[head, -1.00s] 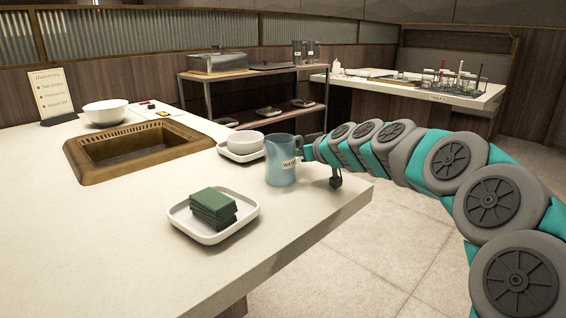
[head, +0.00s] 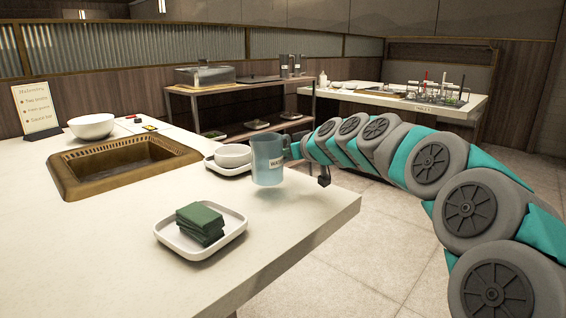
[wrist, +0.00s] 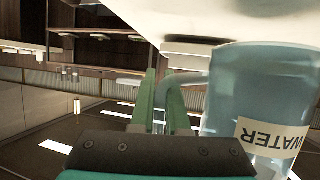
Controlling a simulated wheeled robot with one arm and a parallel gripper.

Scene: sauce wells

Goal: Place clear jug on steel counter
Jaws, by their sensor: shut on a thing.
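The clear bluish jug (head: 267,160) with a white "WATER" label is upright near the right end of the pale counter (head: 120,235). A shadow below it suggests it is slightly above the surface. My gripper (head: 290,150) is at the jug's right side, shut on its handle. In the wrist view, the green fingers (wrist: 160,110) are at the handle, and the jug (wrist: 262,95) fills the right side. A dark shelf unit with a metal-looking top (head: 225,84) stands behind. I cannot tell for certain which surface is the steel counter.
A white tray with green cloths (head: 200,228) lies in front of the jug. A white bowl on a tray (head: 233,157) is close behind it. A brass-coloured sink (head: 75,185) is left. Two grey jugs (head: 291,66) stand on the shelf top; another table (head: 390,96) is at the back right.

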